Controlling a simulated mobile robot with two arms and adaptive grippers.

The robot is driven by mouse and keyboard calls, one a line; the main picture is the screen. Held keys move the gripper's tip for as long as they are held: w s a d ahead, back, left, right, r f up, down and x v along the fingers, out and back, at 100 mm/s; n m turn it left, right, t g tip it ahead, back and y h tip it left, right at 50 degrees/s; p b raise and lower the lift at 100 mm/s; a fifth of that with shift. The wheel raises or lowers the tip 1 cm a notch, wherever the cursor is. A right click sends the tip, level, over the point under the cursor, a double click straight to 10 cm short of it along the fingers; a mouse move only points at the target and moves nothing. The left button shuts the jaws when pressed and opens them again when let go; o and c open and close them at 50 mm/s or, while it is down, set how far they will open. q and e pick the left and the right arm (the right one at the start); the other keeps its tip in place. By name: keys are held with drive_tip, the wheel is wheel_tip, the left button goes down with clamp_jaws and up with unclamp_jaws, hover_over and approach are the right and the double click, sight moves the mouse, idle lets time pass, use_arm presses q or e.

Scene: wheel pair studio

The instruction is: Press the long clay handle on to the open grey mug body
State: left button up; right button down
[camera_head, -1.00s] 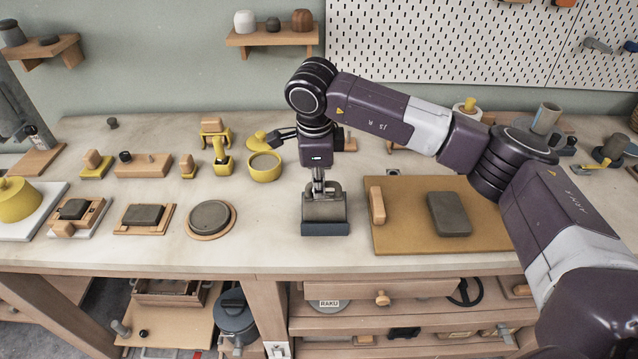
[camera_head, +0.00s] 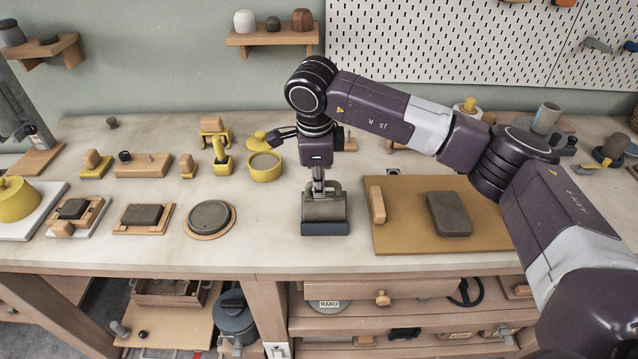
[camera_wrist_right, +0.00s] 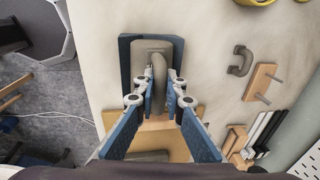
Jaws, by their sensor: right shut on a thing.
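A grey clay mug body (camera_head: 324,210) lies in a dark blue cradle (camera_head: 325,229) near the table's front edge; both show in the right wrist view, the body (camera_wrist_right: 140,57) inside the blue rim (camera_wrist_right: 124,60). My right gripper (camera_head: 319,186) points down over it and is shut on a curved grey clay handle (camera_wrist_right: 159,72). The handle stands on top of the body and looks to touch it; the fingers partly hide the contact. The mug's opening cannot be made out. My left gripper is not in view.
A second grey handle (camera_wrist_right: 240,61) lies by a wooden peg rack (camera_wrist_right: 261,82). A tan board (camera_head: 410,241) with a dark slab (camera_head: 449,213) lies right of the cradle. A yellow pot (camera_head: 265,168) stands behind left. The table between the cradle and a round grey disc (camera_head: 211,216) is clear.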

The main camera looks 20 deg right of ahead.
drive_tip(key=shift+f, duration=0.1)
idle(0.5)
drive_tip(key=c, duration=1.9)
unclamp_jaws()
drive_tip(key=shift+c, duration=0.2)
